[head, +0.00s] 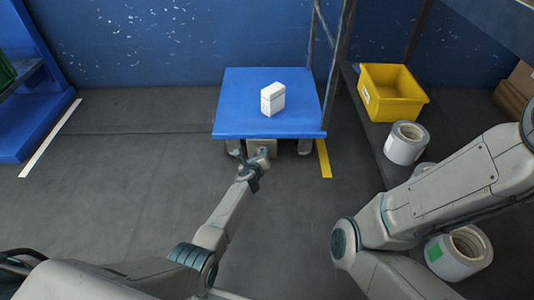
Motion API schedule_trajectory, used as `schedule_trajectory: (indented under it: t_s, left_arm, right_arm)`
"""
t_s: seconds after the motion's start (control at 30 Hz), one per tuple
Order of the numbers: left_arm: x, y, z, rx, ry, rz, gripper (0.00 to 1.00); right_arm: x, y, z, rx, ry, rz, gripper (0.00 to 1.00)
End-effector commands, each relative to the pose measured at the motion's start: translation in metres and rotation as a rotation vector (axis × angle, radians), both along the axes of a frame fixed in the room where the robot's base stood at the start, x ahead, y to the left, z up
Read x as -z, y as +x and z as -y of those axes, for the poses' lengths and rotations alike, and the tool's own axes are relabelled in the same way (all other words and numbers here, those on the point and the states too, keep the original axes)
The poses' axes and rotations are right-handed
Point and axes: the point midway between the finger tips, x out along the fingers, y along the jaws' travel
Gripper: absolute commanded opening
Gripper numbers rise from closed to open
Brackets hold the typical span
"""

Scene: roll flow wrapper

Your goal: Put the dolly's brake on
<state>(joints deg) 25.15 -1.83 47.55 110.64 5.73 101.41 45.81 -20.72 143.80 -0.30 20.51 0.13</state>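The dolly (240,110) is a low blue platform against the blue wall, with a white box (273,98) on top. A castor (305,146) shows under its front right corner. My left gripper (251,158) is low at the dolly's front edge, left of the middle. A small beige-grey block (262,146) shows just under that edge, beside the gripper. I cannot tell whether they touch, or whether the block is the brake. The fingers are too small to tell open from shut. My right arm crosses the right side, with its gripper out of view.
A dark shelf at the right holds a yellow bin (392,98) and white rolls (406,143). Another roll (458,252) is lower right. A yellow floor strip (324,159) lies by the dolly's right corner. Metal posts stand right of the dolly. The floor to the left is clear.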

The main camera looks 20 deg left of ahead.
Motion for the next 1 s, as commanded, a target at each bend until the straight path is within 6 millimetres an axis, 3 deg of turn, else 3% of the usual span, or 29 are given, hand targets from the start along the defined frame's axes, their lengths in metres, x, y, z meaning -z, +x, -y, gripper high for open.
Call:
schedule_trajectory:
  t_s: [0.27,0.43,0.77,1.0]
  left_arm:
    - [0.0002,0.0005,-0.0015,0.000,0.000,0.000,0.32]
    - [0.0002,0.0004,-0.0013,0.000,0.000,0.000,0.00]
    - [-0.0006,0.0005,-0.0006,0.000,0.024,-0.007,0.00]
    - [-0.0029,0.0013,0.0023,0.001,0.135,-0.038,0.00]
  right_arm:
    - [0.0002,0.0003,0.0000,-0.001,0.000,-0.002,0.36]
    - [0.0002,0.0003,0.0000,-0.001,0.000,-0.003,0.36]
    - [-0.0015,0.0003,0.0000,-0.001,0.000,-0.002,0.36]
    - [-0.0069,-0.0008,0.0001,0.000,0.002,0.004,0.36]
